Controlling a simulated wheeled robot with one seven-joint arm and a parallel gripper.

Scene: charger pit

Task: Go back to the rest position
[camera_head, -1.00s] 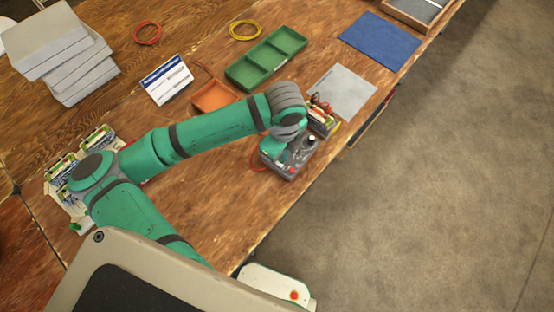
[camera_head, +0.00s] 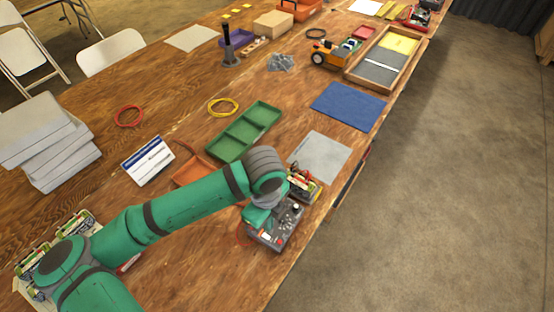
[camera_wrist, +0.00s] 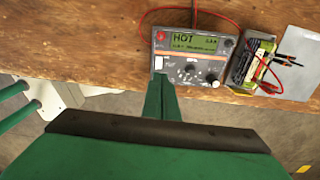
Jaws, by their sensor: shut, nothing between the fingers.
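My gripper shows in the wrist view (camera_wrist: 161,98) as green fingers closed together with nothing between them. The fingertips are at the lower edge of a grey charger (camera_wrist: 190,57) whose lit display reads "HOT"; I cannot tell whether they touch it. In the head view my green arm reaches over the table from the lower left, and its wrist end hides part of the charger (camera_head: 277,230). A battery pack (camera_wrist: 250,62) with red and black leads stands just right of the charger; it also shows in the head view (camera_head: 304,184).
The wooden table (camera_head: 215,255) ends along a right edge, with open concrete floor (camera_head: 430,190) beyond. A green tray (camera_head: 243,132), an orange tray (camera_head: 190,172), a grey mat (camera_head: 320,156) and a white sign (camera_head: 148,159) lie nearby. Grey boxes (camera_head: 45,140) are stacked at left.

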